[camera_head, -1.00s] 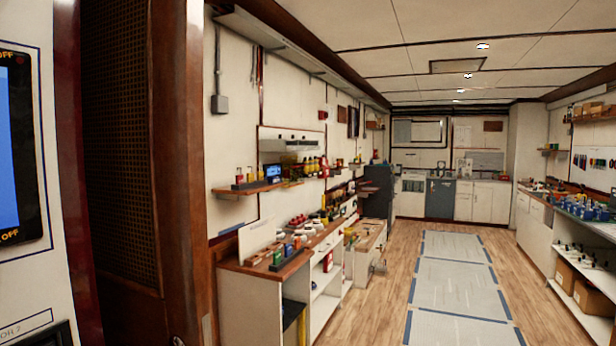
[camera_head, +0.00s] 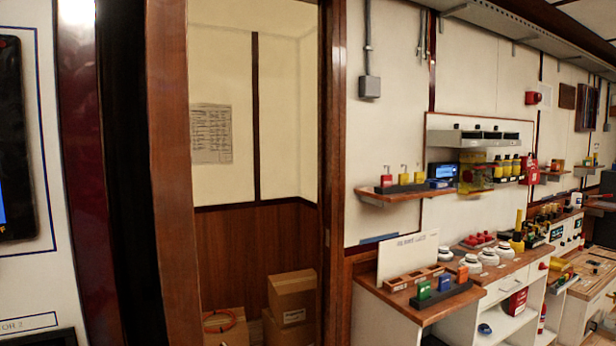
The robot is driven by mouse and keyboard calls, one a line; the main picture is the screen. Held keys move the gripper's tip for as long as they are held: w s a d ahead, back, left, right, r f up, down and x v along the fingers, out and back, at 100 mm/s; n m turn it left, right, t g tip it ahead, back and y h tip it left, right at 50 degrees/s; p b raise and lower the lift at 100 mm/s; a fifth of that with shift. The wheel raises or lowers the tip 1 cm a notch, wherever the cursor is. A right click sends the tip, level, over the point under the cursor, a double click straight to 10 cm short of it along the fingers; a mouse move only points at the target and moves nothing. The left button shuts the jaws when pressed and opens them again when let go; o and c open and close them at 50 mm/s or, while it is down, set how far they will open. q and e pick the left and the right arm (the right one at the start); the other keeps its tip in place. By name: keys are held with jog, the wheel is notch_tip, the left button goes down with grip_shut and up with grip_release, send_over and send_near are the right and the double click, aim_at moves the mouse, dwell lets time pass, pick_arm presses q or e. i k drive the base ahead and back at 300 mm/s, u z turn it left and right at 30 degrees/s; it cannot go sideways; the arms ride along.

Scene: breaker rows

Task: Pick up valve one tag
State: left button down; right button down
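No tag can be read as valve one from here. A dark rack (camera_head: 442,298) on the near end of the wooden bench holds small upright coloured pieces. These are a green piece (camera_head: 424,289), a blue piece (camera_head: 444,282) and an orange piece (camera_head: 463,274). They may be tags, but their markings are too small to read. A white board (camera_head: 408,256) stands behind them. On the wall shelf (camera_head: 385,197) above, a red padlock-like piece (camera_head: 386,180) and two yellow ones stand in a dark holder. Neither of my grippers is in view.
A wooden door frame (camera_head: 168,180) stands close on the left. Beyond it, an alcove holds cardboard boxes (camera_head: 292,297) and an orange coil (camera_head: 219,321). White round devices (camera_head: 488,257) sit on the bench (camera_head: 410,300).

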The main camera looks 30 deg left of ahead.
aim_at(403, 178)
jog(key=u, duration=0.15)
jog(key=i, duration=0.6)
jog(key=z, duration=1.15)
jog(key=i, duration=1.65)
jog(key=u, duration=0.85)
jog(key=i, duration=0.95)
jog(key=u, duration=1)
